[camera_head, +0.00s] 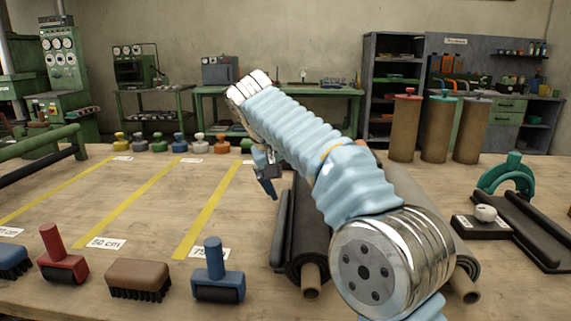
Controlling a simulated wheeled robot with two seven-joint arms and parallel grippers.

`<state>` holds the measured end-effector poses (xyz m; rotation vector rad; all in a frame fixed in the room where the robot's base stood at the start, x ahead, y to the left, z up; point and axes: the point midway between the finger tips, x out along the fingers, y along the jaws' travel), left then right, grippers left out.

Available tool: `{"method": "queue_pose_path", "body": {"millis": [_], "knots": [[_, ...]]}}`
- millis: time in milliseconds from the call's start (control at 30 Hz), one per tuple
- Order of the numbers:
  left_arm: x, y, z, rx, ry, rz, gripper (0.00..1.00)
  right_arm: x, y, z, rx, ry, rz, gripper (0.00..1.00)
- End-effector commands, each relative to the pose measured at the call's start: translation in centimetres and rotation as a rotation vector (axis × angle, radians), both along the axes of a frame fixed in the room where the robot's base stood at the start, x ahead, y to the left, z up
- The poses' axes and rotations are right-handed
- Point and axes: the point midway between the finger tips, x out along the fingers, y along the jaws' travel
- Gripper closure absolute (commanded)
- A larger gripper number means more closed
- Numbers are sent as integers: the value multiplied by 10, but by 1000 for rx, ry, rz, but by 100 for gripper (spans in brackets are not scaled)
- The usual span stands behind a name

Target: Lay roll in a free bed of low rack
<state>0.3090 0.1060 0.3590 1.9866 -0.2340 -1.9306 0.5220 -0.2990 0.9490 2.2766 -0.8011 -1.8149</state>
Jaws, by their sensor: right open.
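A dark sheet roll (308,250) with a brown core lies lengthwise on the table, just left of my right arm. A second, greyer roll (466,282) with a brown core end lies right of the arm, mostly hidden behind it. A dark edge (281,228) beside the first roll may be part of the low rack; my arm covers most of that area, so I cannot tell which beds are free. My right gripper (267,184) is open, above the table near the far left end of the dark roll. I see nothing in it. My left gripper is out of view.
Brown upright rolls (437,130) stand at the back right. A green tape holder (505,176) and a dark long tray (535,225) are at the right. Hand rollers (217,283) and brushes (138,280) line the front left. The yellow-striped table (150,190) is clear.

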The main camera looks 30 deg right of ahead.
Motion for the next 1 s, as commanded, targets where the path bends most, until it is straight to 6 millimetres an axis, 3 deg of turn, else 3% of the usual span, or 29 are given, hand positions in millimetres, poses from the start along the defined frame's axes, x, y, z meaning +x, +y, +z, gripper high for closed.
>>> {"method": "queue_pose_path", "body": {"millis": [133, 333, 1000], "knots": [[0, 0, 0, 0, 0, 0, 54, -4, 17, 30, 0, -3, 1, 0], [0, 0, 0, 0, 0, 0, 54, -8, 27, 51, -1, -1, -1, 0], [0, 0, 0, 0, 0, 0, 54, -10, 31, 57, 0, 1, 0, 0]]}}
